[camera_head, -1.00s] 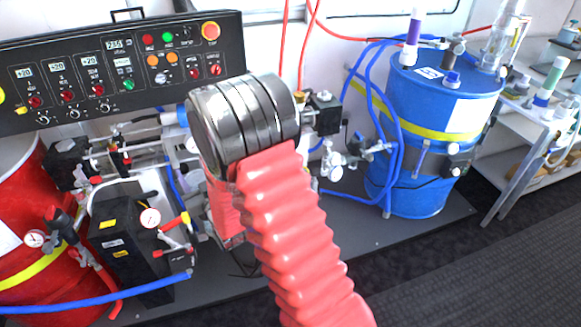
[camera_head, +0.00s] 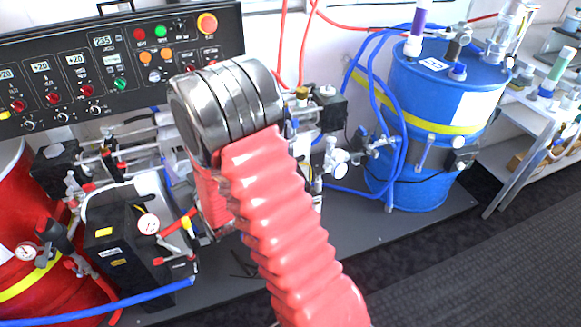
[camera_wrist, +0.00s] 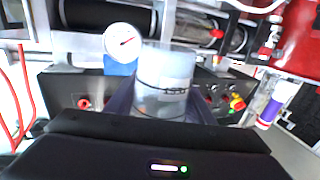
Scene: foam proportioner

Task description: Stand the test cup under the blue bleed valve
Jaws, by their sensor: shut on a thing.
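The test cup (camera_wrist: 163,82) is a clear, frosted cup with dark markings, in the middle of the wrist view. My gripper (camera_wrist: 163,105) is shut around it, with dark jaws on both sides. In the head view my arm hides the gripper and the cup. A blue part (camera_wrist: 120,66) sits by a white round gauge (camera_wrist: 124,41) just left of the cup in the wrist view. I cannot tell whether this is the bleed valve, or whether the cup touches it.
A control panel (camera_head: 120,75) stands at the back left. A red drum (camera_head: 20,240) and a black pump box (camera_head: 125,245) are below it. A blue drum (camera_head: 440,120) with blue hoses stands right. Valves (camera_head: 335,165) crowd the middle. Dark floor (camera_head: 480,270) is clear at front right.

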